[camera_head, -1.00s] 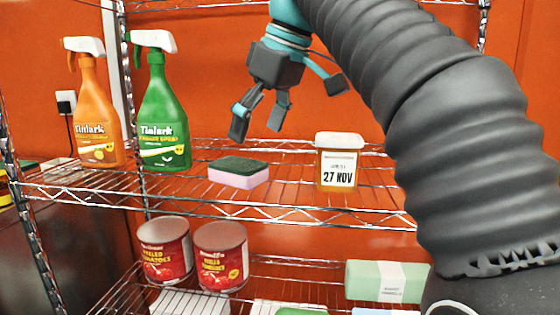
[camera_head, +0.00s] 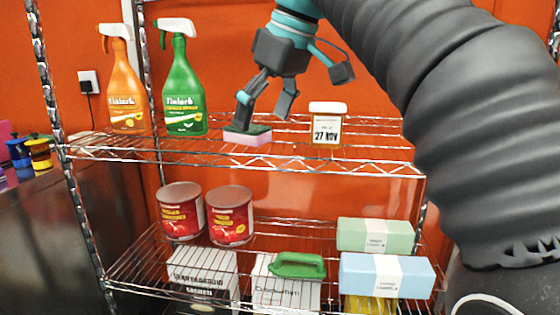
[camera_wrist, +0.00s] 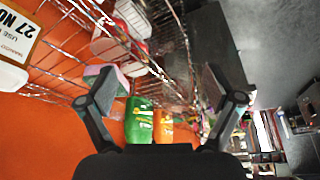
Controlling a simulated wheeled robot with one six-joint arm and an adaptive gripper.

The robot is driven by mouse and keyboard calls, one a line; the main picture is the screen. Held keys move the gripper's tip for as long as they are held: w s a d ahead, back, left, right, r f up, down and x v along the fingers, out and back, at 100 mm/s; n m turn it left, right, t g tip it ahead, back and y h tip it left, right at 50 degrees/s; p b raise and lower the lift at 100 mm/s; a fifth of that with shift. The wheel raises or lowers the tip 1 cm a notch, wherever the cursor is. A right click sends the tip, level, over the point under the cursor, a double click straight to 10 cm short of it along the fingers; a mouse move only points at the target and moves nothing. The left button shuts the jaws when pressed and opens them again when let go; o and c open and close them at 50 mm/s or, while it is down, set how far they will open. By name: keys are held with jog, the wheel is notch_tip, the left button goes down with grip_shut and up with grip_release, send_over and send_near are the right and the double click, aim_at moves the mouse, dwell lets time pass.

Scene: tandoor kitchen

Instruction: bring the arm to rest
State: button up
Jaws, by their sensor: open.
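My gripper (camera_head: 264,108) is open and empty, with its two fingers apart. In the head view it hangs in front of the upper wire shelf, its fingertips overlapping the pink and green sponge (camera_head: 247,136) in the picture. I cannot tell from this view whether they touch it. In the wrist view the fingers (camera_wrist: 166,90) spread wide with nothing between them, and the sponge (camera_wrist: 104,76) shows beyond the left finger. My black sleeved arm reaches in from the right and hides the right part of the rack.
The wire shelf (camera_head: 290,158) holds an orange spray bottle (camera_head: 125,95), a green spray bottle (camera_head: 183,97) and a labelled tub (camera_head: 327,127). A dark counter (camera_head: 55,240) stands left.

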jog(key=s+d+f+m+t+h, duration=0.1)
jog(key=s+d+f+m, duration=0.2)
jog(key=f, duration=0.8)
jog(key=s+d+f+m+t+h, duration=0.1)
jog(key=s+d+f+m, duration=0.3)
jog(key=s+d+f, duration=0.3)
jog(key=s+d+f+m+t+h, duration=0.1)
jog(key=s+d+f+m, duration=0.3)
jog(key=d+f, duration=0.4)
notch_tip(320, 180, down, 7)
jog(key=shift+s+r+h, duration=0.1)
jog(key=shift+s+h, duration=0.3)
jog(key=shift+s, duration=0.4)
jog(key=shift+d, duration=0.1)
